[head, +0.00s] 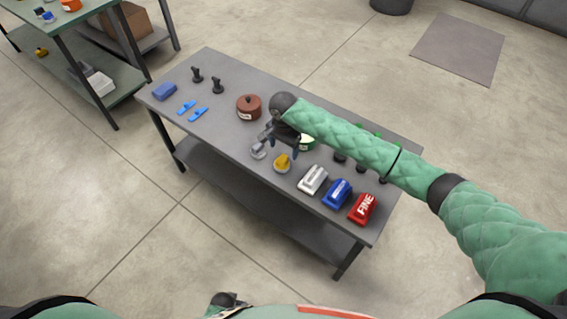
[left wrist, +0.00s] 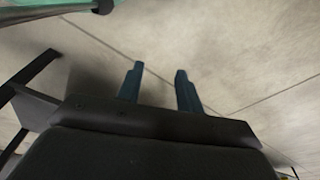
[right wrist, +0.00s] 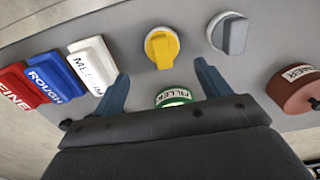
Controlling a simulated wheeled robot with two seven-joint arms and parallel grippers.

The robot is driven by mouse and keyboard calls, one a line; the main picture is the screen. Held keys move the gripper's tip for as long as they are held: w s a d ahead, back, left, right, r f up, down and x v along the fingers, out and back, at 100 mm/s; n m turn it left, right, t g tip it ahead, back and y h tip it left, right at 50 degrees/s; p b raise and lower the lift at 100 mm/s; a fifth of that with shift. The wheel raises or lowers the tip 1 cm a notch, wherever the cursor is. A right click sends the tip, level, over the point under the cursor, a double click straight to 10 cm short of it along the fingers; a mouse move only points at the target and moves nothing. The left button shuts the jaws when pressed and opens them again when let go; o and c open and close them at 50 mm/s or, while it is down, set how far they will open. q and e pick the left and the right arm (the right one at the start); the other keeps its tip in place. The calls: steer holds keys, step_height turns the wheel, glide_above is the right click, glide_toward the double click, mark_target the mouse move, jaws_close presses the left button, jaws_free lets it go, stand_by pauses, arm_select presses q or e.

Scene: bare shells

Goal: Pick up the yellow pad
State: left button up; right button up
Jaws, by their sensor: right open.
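The yellow pad (head: 282,162), round with a raised grip, lies near the front edge of the grey table (head: 223,120). In the right wrist view the yellow pad (right wrist: 162,47) shows just beyond the fingertips, roughly centred between them. My right gripper (head: 282,147) is open and empty, above the table close to the pad; its fingers also frame the right wrist view (right wrist: 161,73). My left gripper (left wrist: 160,70) is open and empty over bare floor, away from the table.
A grey pad (head: 258,151) lies left of the yellow one. White (head: 313,179), blue (head: 337,193) and red (head: 363,208) labelled blocks stand to its right. A brown lidded pot (head: 249,107) and a green-ringed filler tin (right wrist: 174,97) are behind. My right forearm hides part of the table.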

mark_target(282, 159)
steer(key=shift+f, duration=0.75)
steer(key=f+p, duration=0.2)
steer(key=f, duration=0.2)
steer(key=shift+a+p, duration=0.35)
steer(key=shift+p, duration=0.05)
arm_select(q)
steer(key=s+a+f, duration=0.2)
steer(key=s+f, duration=0.1)
steer(key=f, duration=0.2)
steer(key=shift+a+f, duration=0.3)
steer(key=shift+a, duration=0.05)
arm_select(e)
steer(key=shift+f, duration=0.7)
steer(key=c, duration=1)
